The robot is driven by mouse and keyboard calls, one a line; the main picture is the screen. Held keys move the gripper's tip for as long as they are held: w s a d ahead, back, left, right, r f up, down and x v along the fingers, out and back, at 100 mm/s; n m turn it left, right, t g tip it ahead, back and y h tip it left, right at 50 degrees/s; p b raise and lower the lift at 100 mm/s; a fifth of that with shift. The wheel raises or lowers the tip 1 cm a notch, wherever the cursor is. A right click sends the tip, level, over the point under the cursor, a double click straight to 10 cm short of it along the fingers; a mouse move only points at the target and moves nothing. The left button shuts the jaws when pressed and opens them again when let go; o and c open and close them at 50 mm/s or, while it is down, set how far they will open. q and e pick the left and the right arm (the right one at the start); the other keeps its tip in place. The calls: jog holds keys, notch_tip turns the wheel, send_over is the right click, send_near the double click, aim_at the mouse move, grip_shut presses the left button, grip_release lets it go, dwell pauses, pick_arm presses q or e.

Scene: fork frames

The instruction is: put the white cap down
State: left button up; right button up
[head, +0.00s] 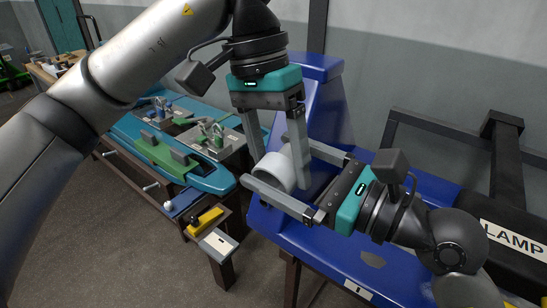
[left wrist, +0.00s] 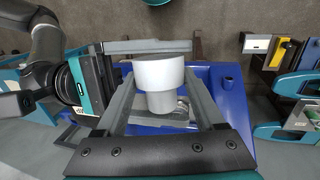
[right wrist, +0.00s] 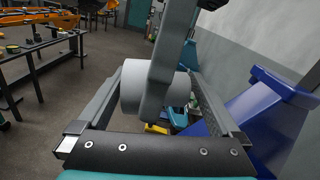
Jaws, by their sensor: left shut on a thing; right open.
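The white cap (head: 272,173) is a short stepped cylinder, wide at one end and narrower at the other. My left gripper (head: 280,174) points down and is shut on it, with a finger on each side. The cap also shows between the left fingers in the left wrist view (left wrist: 160,85). My right gripper (head: 278,161) comes in from the right and is open, its fingers on either side of the cap. In the right wrist view the cap (right wrist: 140,88) lies between the right fingers, and a left finger crosses in front and hides part of it.
A blue bench (head: 335,255) lies below the grippers, with a blue upright part (head: 325,95) behind. A dark frame marked LAMP (head: 515,237) stands at the right. A teal workbench with fixtures (head: 205,180) stands at the left, with a yellow block (head: 205,220) near its end. Open floor lies between.

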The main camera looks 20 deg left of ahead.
jog(key=shift+w+a, duration=0.2)
jog(key=shift+a, duration=0.45)
jog(key=shift+c, duration=0.2)
jog(key=shift+w+d, duration=0.1)
jog(key=c, duration=1.1)
pick_arm(q)
jog(key=o, duration=1.3)
pick_arm(e)
jog(key=shift+c, duration=0.8)
pick_arm(q)
jog(key=shift+r, duration=0.1)
